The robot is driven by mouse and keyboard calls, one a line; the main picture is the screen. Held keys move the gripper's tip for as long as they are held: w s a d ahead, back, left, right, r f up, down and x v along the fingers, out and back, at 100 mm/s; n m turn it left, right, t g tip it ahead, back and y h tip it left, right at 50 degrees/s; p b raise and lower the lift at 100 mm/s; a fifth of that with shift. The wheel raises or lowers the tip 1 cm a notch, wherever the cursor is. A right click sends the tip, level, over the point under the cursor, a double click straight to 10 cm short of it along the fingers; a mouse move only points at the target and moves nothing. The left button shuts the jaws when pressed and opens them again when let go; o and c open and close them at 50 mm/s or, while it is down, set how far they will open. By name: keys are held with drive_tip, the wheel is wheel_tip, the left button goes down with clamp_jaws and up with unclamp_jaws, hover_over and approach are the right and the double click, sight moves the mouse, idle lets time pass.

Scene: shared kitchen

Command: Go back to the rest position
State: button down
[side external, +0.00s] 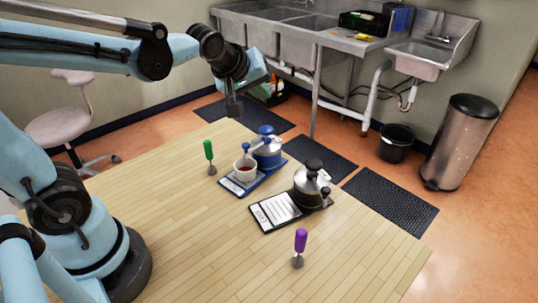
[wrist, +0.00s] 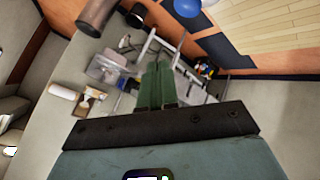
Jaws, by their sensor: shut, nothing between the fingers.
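My gripper (side external: 234,106) hangs from the raised arm above the far left part of the wooden table (side external: 185,235), well clear of the things on it. In the wrist view its two fingers (wrist: 158,72) are together, with nothing between them. The wrist view looks past the fingers towards the sinks, which appear tilted.
Sinks (side external: 285,45) and a bin (side external: 460,140) are beyond.

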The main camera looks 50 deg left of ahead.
drive_tip(key=s+d+f+m+g+h, duration=0.1)
drive_tip(key=s+d+f+m, duration=0.1)
drive_tip(key=s+m, duration=0.3)
drive_tip(key=s+d+f+m, duration=0.1)
drive_tip(key=s+f+m, duration=0.1)
drive_tip(key=s+m, duration=0.3)
drive_tip(key=shift+s+d+f+m+g+h, duration=0.4)
drive_tip(key=shift+s, duration=0.85)
